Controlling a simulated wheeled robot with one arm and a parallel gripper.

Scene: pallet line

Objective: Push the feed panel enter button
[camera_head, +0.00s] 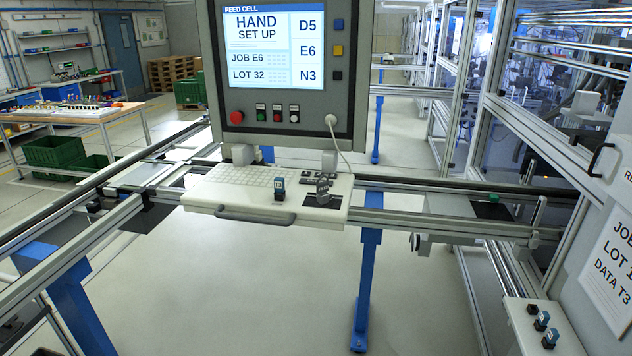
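The feed panel (345,116) is a dark grey console standing ahead of me, with a lit screen (258,72) headed FEED CELL that reads HAND SET UP, JOB E6, LOT 32, D5, E6 and N3. A blue button (338,24), a yellow button (338,50) and a black button (338,76) run down its right side. I cannot read any label marking the enter button. My gripper is not in view.
A white shelf (240,207) below the panel holds a keyboard (232,176), a blue-topped block (279,189) and a grey piece (322,190) on a black patch. Conveyor rails (410,218) cross in front. A cable hangs at the panel's right. Open floor lies below.

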